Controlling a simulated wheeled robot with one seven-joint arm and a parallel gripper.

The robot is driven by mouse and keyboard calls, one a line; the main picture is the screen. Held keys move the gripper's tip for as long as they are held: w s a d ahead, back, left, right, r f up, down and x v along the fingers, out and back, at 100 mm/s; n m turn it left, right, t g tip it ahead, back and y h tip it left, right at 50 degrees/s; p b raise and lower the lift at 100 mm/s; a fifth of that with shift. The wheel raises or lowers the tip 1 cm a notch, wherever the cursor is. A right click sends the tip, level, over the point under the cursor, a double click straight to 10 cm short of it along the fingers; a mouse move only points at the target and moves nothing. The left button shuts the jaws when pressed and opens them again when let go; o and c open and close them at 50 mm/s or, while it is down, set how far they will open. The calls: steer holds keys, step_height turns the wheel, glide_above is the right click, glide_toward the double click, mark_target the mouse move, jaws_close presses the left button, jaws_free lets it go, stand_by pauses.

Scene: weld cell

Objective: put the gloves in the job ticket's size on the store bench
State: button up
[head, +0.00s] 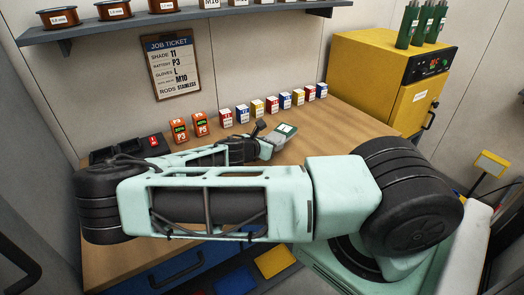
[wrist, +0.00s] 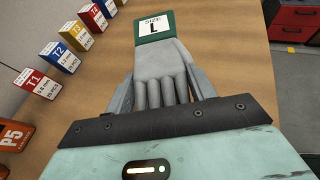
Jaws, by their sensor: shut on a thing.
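The job ticket (head: 174,66) hangs on the wall in the head view and reads GLOVES L. A grey pair of gloves with a green cuff (wrist: 162,62) lies between the fingers of my gripper (wrist: 163,84) in the wrist view. Its white label reads SIZE L. My gripper is shut on the gloves, with the cuff pointing away from it. In the head view the gloves (head: 286,131) show beyond my gripper (head: 264,143), over the wooden bench (head: 338,128). I cannot tell whether they touch the bench top.
A row of small labelled boxes (head: 271,104) stands along the back of the bench. A yellow oven (head: 375,75) stands at the right. Bare wood surrounds the gloves on the right.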

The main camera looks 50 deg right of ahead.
mark_target(267, 163)
steer(key=shift+f+p, duration=0.6)
steer(key=shift+f, duration=2.35)
steer(key=o, duration=1.2)
steer(key=shift+c, duration=0.2)
steer(key=shift+a+r+b, duration=0.1)
steer(key=shift+a+b, duration=0.2)
steer(key=shift+a, duration=0.25)
steer(key=b+v, duration=0.3)
steer(key=v, duration=0.8)
steer(key=shift+s+b, duration=0.15)
steer(key=shift+b, duration=0.15)
steer(key=shift+s, duration=0.1)
